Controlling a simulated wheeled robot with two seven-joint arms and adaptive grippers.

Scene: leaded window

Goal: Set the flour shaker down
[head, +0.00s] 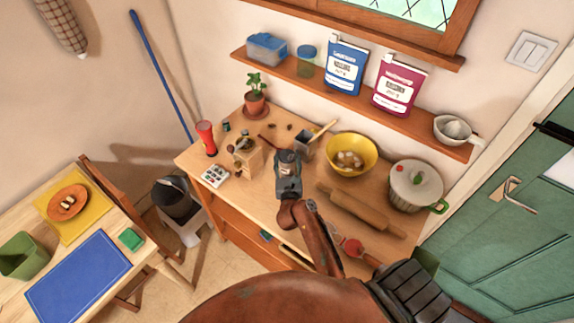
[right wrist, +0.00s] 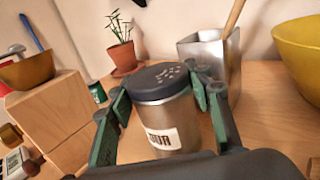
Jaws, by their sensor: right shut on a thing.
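The flour shaker (right wrist: 168,112) is a metal cylinder with a dark, perforated lid and a white label. In the right wrist view it stands upright between the two green-padded fingers of my right gripper (right wrist: 160,95), which is shut on it. In the head view my right gripper (head: 288,172) is over the middle of the wooden worktop (head: 305,225), and the shaker's top (head: 287,157) shows at its far end. The shaker's base is hidden by the gripper, so I cannot tell whether it touches the worktop. My left gripper is not in view.
Close behind the shaker is a metal holder (head: 304,146) with a wooden handle in it. A wooden grinder (head: 245,160) stands left; a yellow bowl (head: 351,152) and rolling pin (head: 360,210) are right. A potted plant (head: 255,103) stands at the back.

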